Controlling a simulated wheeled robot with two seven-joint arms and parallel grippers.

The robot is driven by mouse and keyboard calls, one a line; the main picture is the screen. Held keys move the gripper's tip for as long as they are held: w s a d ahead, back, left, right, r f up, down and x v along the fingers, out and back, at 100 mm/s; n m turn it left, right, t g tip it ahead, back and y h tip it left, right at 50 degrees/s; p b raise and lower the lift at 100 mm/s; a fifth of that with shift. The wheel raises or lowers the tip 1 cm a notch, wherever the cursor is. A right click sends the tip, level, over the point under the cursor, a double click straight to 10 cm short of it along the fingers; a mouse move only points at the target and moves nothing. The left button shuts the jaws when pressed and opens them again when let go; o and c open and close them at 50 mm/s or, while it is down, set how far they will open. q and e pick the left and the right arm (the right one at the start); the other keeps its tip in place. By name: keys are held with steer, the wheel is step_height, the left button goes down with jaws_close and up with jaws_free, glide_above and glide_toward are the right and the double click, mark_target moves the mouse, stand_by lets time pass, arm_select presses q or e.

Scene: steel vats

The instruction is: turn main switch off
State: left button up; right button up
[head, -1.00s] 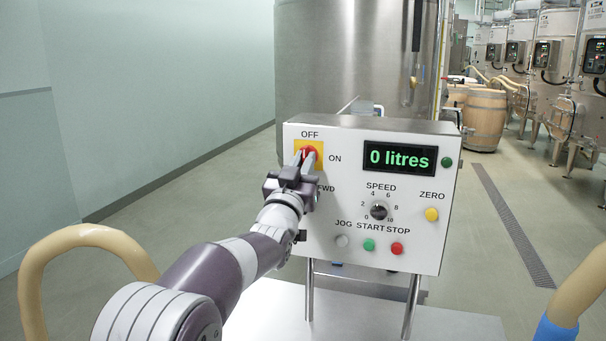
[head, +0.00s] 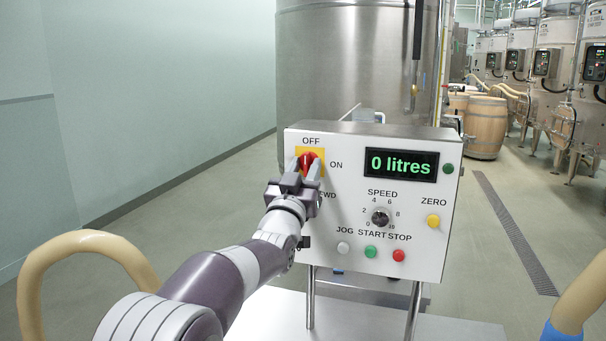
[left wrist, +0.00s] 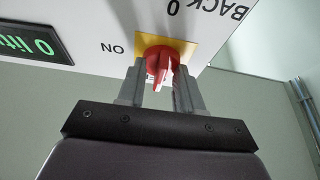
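The main switch is a red rotary knob (head: 308,160) on a yellow square plate (head: 318,152) at the upper left of the white control box. OFF is printed above it and ON to its right. The knob's handle looks close to upright, its upper end toward OFF. My left gripper (head: 304,167) is open in front of the plate, one finger on each side of the handle. In the left wrist view the red knob (left wrist: 161,62) stands between the spread fingers (left wrist: 160,90), with gaps beside the handle. My right gripper is not in view.
The box also carries a display (head: 401,165) reading 0 litres, a black speed dial (head: 380,218) and several coloured buttons. A steel vat (head: 345,60) stands behind. Beige hoses (head: 90,243) curve at both lower sides. Barrels (head: 486,127) and more vats stand back right.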

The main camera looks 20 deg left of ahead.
arm_select(q)
steer(key=shift+s+f, duration=0.25)
steer(key=shift+s, duration=0.05)
steer(key=b+v, duration=0.4)
steer(key=v, duration=0.8)
